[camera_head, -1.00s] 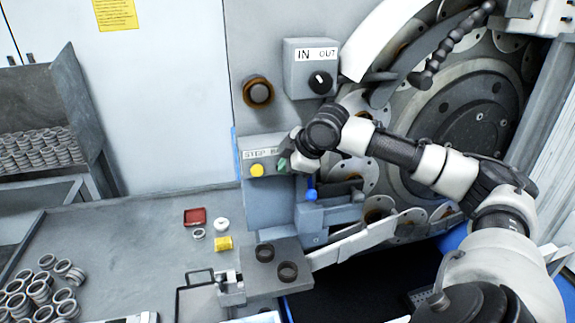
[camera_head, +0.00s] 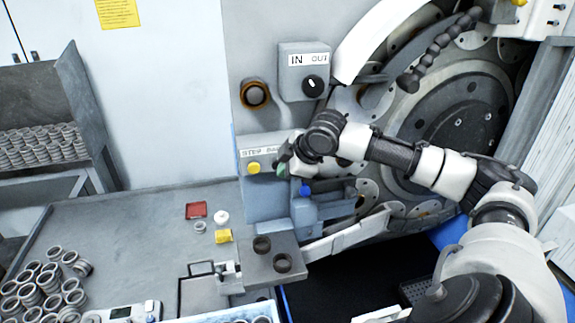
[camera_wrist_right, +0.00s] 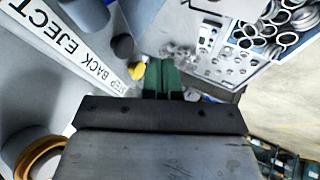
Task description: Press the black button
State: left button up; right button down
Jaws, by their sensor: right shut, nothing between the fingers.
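The grey button box (camera_head: 258,141) on the machine carries a white label and a yellow button (camera_head: 254,168). My right gripper (camera_head: 281,169) is at the box face, just right of the yellow button, and hides the buttons behind it. In the right wrist view, the green fingers (camera_wrist_right: 163,80) are shut and empty. There the label (camera_wrist_right: 75,45) reads STEP BACK and EJECT. A black button (camera_wrist_right: 122,45) shows beside the yellow button (camera_wrist_right: 137,71), up and left of the fingertips. Another dark round part (camera_wrist_right: 86,14) lies farther along the row. I cannot tell any contact. My left gripper is out of view.
An IN/OUT switch box (camera_head: 304,72) and an orange-ringed button (camera_head: 255,94) are above. The grinder wheel (camera_head: 460,115) is at right. Rings (camera_head: 40,285) lie on the table (camera_head: 130,235).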

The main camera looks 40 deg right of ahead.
pick_arm(q)
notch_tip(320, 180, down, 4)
jog(key=b, duration=0.3)
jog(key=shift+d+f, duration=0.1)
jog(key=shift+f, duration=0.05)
pick_arm(e)
jog(key=v, duration=0.9)
jog(key=shift+s+r, duration=0.1)
jog(key=shift+r, duration=0.1)
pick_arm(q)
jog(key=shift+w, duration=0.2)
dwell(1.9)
